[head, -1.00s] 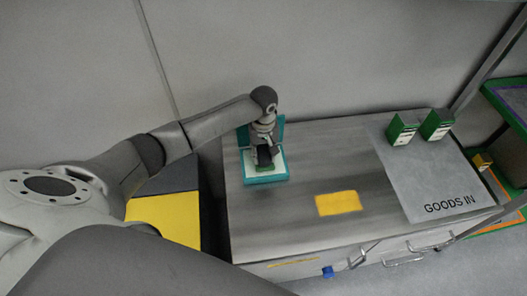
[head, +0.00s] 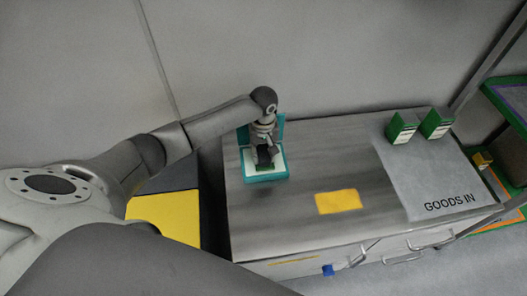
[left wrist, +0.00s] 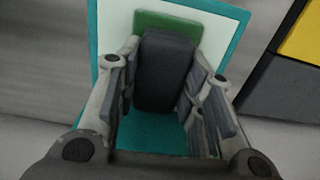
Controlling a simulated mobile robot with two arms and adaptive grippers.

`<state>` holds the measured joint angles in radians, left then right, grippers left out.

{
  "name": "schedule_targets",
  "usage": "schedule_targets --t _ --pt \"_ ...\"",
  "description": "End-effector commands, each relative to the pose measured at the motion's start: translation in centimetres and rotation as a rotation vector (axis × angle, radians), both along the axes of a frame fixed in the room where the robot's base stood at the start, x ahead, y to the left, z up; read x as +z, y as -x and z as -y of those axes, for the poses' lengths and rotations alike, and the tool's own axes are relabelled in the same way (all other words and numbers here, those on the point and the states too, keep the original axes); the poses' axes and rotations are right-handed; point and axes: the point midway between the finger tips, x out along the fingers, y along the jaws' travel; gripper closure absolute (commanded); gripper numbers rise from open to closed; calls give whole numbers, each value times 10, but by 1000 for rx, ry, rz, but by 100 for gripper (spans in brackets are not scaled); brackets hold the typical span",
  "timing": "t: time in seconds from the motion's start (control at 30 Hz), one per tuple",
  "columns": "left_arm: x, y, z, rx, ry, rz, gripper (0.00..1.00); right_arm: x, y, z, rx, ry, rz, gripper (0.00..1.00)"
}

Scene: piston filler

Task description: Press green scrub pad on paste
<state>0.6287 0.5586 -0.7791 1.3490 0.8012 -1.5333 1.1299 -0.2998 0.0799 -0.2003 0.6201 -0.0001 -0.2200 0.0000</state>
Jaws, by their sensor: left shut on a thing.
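The green scrub pad (left wrist: 160,22) shows in the left wrist view under a dark block-shaped grip (left wrist: 165,72). My left gripper (left wrist: 165,95) is shut on this grip, with a finger on each side. The pad is over the pale panel of a teal tray (left wrist: 93,45). In the head view, my left gripper (head: 266,156) points down into the teal tray (head: 267,180), which stands at the left end of the metal worktop. I cannot make out any paste; the pad and gripper cover the middle of the panel. My right gripper is not in view.
A yellow rectangle (head: 338,202) lies on the bare middle of the worktop (head: 300,150). A grey "GOODS IN" mat (head: 432,180) is at the right, with two green-and-white boxes (head: 402,128) at its back. A wall stands close behind the worktop.

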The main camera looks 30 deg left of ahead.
Motion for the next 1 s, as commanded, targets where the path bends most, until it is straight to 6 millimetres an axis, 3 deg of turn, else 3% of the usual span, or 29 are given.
schedule_targets --t 1.0 --pt "-1 0 0 0 -1 -1 84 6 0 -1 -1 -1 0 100"
